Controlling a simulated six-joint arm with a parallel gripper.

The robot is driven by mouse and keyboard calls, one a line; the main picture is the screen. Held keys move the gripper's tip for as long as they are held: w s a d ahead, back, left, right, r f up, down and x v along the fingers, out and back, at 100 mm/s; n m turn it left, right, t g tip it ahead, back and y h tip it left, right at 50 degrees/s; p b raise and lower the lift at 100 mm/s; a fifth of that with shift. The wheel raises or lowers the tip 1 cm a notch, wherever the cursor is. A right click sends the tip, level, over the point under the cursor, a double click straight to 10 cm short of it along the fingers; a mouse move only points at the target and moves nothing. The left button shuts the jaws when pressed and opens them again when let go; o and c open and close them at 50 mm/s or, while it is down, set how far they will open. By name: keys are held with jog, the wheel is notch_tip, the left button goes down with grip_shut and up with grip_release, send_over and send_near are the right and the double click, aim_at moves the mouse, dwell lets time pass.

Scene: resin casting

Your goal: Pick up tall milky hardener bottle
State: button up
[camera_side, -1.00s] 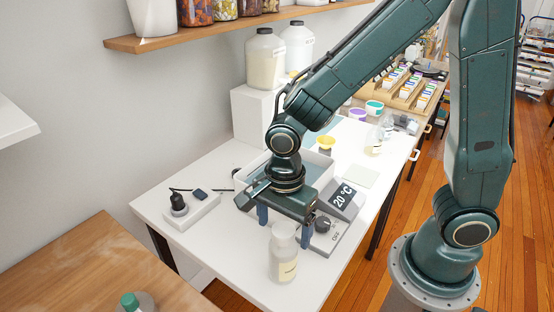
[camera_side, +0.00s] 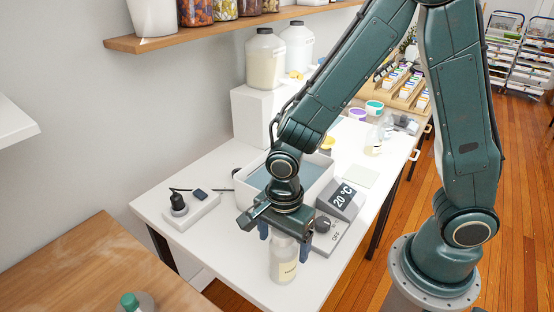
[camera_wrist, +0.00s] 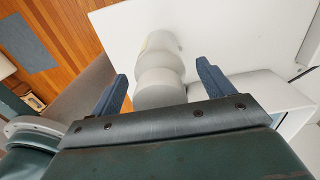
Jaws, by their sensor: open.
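The tall milky bottle (camera_side: 284,262) stands upright near the front edge of the white table, with a pale label; the gripper body hides its top in the side view. My gripper (camera_side: 284,248) is directly over it, pointing down, with its two blue fingers apart on either side of the bottle's upper part. In the wrist view the bottle's pale cap and shoulder (camera_wrist: 160,75) lie between the open fingers of my gripper (camera_wrist: 162,84), with a visible gap to the right finger. I cannot tell whether the left finger touches it.
The white table's front left area (camera_side: 225,255) is clear.

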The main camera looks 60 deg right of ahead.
jog(key=c, duration=1.6)
jog(key=shift+o, duration=0.2)
jog(key=shift+r, duration=0.3)
notch_tip(320, 180, up, 19)
dwell(1.0)
jog(key=shift+r, duration=0.2)
dwell(0.6)
